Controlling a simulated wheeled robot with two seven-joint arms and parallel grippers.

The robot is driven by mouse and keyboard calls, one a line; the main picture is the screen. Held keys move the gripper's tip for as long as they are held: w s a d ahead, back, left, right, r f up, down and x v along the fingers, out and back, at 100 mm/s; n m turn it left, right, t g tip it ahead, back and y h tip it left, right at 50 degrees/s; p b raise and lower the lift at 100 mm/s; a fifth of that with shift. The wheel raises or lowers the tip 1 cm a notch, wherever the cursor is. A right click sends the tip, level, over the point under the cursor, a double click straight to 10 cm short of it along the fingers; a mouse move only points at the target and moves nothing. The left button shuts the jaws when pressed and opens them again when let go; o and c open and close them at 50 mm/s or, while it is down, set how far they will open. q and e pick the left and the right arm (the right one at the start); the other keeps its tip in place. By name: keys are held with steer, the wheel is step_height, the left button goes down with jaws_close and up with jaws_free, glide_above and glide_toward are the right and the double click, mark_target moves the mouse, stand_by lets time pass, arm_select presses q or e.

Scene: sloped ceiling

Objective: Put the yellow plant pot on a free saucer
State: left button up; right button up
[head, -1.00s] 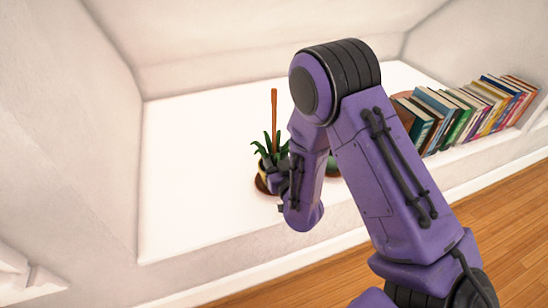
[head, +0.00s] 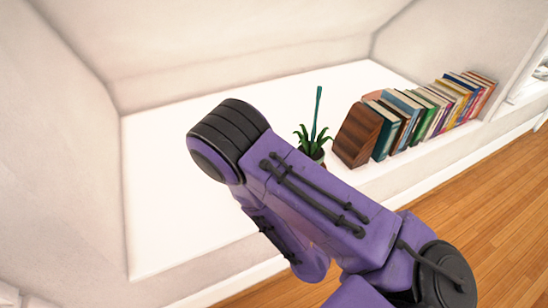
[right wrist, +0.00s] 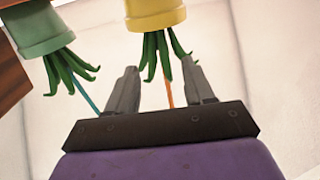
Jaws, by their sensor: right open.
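The yellow pot (right wrist: 155,12) shows upside down at the top of the right wrist view, with green leaves and an orange stick. My right gripper (right wrist: 160,65) is open, its fingertips short of the pot and on either side of the leaves. It does not grip the pot. In the head view my purple arm hides the yellow pot and the gripper. A green pot (right wrist: 42,30) with leaves and a teal stick stands beside the yellow one; its plant (head: 312,142) shows past my arm. No free saucer is clearly visible. My left gripper is out of view.
A brown wooden block (head: 357,135) and a row of leaning books (head: 430,110) stand right of the green plant on the white ledge (head: 165,180). The ledge's left part is bare. Sloped walls close it in behind and at the left.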

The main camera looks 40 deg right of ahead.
steer(key=s+f+m+g, duration=0.4)
steer(key=s+f+g, duration=1)
steer(key=s+f, duration=0.5)
step_height(320, 180, down, 3)
steer(key=shift+d+f+y, duration=0.1)
steer(key=shift+d+y, duration=0.2)
steer(key=shift+d, duration=0.1)
step_height(320, 180, up, 21)
steer(key=p, duration=2)
steer(key=shift+p, duration=0.3)
steer(key=shift+f, duration=0.1)
